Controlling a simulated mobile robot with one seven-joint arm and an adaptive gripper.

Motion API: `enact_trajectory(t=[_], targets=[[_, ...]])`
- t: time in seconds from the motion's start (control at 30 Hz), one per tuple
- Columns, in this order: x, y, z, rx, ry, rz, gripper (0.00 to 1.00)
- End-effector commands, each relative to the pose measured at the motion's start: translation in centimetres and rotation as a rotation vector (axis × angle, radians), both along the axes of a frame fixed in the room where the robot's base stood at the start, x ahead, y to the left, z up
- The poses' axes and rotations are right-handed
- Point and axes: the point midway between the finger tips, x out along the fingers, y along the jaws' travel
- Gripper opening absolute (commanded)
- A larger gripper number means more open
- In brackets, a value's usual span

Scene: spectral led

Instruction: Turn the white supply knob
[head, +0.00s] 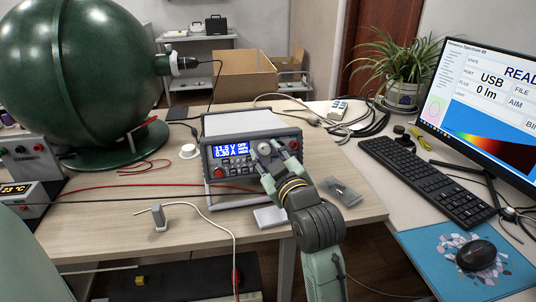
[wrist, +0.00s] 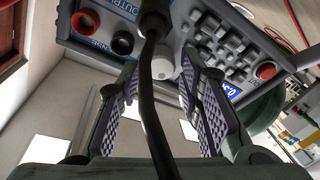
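The power supply (head: 252,162) is a grey box with a lit blue display on the wooden table; its front panel also shows in the wrist view (wrist: 215,40). Its white knob (head: 264,148) sits on the front panel right of the display. In the wrist view the white knob (wrist: 163,66) lies between my fingertips, partly hidden by a black cable. My gripper (head: 277,160) is in front of the panel with its fingers apart; in the wrist view my gripper (wrist: 160,82) shows gaps on both sides of the knob. Whether the fingertips touch the panel cannot be told.
A black cable (wrist: 152,100) crosses the middle of the wrist view. Red and black terminals (wrist: 85,22) sit beside the knob. A large green sphere (head: 75,70) stands at the left. A keyboard (head: 425,180) and monitor (head: 490,95) are at the right.

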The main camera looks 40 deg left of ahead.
Motion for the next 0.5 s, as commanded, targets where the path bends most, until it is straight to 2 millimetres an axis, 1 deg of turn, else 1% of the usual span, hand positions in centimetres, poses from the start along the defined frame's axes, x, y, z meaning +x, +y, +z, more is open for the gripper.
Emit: enact_trajectory(t=[0.17, 0.27, 0.37, 0.5], targets=[[0.0, 0.0, 0.1, -0.001, -0.001, 0.0, 0.33], [0.0, 0.0, 0.6, 0.0, -0.002, 0.001, 0.33], [0.0, 0.0, 1.9, 0.0, -0.006, 0.001, 0.33], [0.1, -0.1, 4.5, 0.001, -0.009, -0.002, 0.33]])
